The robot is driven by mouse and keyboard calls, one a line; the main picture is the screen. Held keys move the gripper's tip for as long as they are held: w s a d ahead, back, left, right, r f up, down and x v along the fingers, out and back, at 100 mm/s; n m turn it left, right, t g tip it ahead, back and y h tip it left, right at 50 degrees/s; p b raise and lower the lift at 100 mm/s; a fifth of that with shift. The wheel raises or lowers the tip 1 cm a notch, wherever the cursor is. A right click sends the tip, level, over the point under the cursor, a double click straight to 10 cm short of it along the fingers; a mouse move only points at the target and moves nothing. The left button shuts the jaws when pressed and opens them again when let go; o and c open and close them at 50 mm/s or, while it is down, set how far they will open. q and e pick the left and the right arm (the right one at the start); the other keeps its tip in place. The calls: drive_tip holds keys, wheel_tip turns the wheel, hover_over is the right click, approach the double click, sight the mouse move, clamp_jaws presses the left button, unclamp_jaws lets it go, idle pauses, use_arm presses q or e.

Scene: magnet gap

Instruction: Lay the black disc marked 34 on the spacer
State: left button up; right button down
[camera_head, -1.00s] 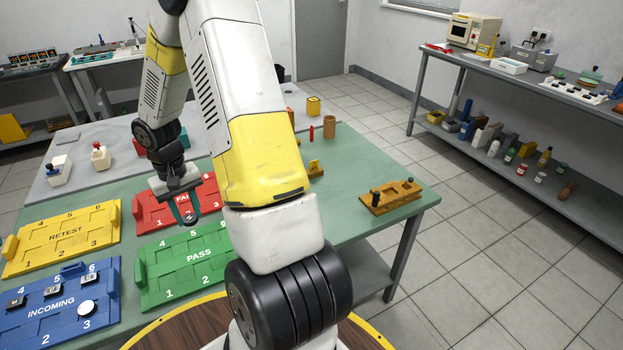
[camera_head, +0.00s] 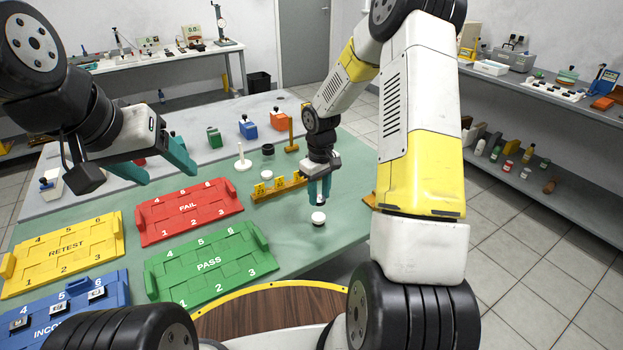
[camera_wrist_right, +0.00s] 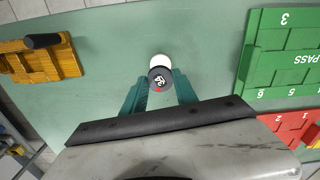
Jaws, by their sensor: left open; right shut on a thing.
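The black disc marked 34 (camera_wrist_right: 158,78) shows between the fingertips of my right gripper (camera_wrist_right: 157,92) in the right wrist view, with a small red mark at its edge. My right gripper (camera_head: 320,198) is shut on it, low over the green mat in the head view. A round white piece, seemingly the spacer (camera_head: 318,216), stands on the mat just below these fingertips. It also shows partly behind the disc in the wrist view (camera_wrist_right: 160,61). I cannot tell whether disc and spacer touch. My left gripper (camera_head: 162,168) is open and empty, above the table's left part.
Green PASS (camera_head: 208,264), red FAIL (camera_head: 188,209) and yellow RETEST (camera_head: 66,248) trays lie left. A wooden fixture (camera_wrist_right: 40,60) is mostly hidden by my arm in the head view.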

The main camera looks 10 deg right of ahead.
sight(319, 217)
drive_tip(key=shift+f, duration=2.8)
drive_tip(key=shift+f, duration=0.2)
drive_tip(key=c, duration=0.9)
unclamp_jaws()
drive_tip(key=c, duration=0.5)
drive_tip(key=shift+r, duration=2.3)
